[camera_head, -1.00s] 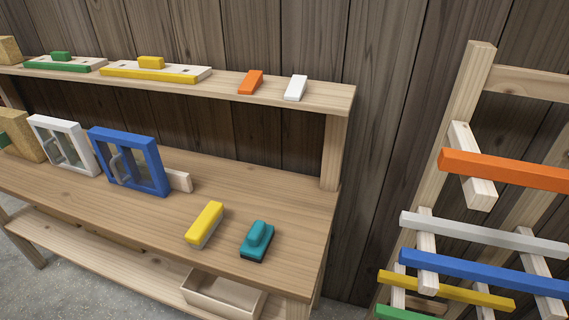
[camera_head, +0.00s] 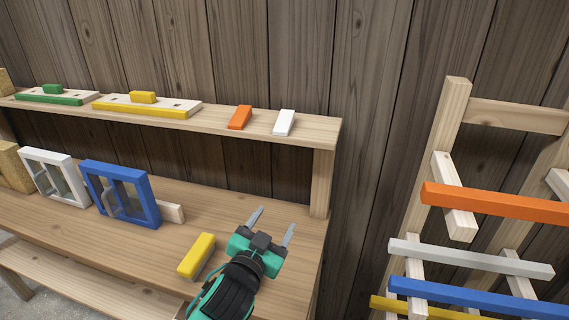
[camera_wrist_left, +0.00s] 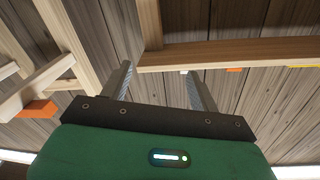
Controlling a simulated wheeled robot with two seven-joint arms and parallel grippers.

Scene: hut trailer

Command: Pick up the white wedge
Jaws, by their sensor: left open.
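The white wedge (camera_head: 284,122) lies on the upper shelf near its right end, just right of the orange wedge (camera_head: 239,117). My left gripper (camera_head: 272,222) is in front of and below the shelf, above the workbench, with its two fingers apart and nothing between them. In the left wrist view the open fingers (camera_wrist_left: 160,85) point toward the shelf, and a small white bit (camera_wrist_left: 184,72) at its edge looks like the white wedge, close to the right finger. My right gripper is in neither view.
The upper shelf (camera_head: 313,128) also holds green and yellow blocks on boards. The workbench holds a yellow block (camera_head: 196,255), a blue framed door (camera_head: 148,200) and a white one (camera_head: 28,165). A rack with coloured bars (camera_head: 490,202) stands at right.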

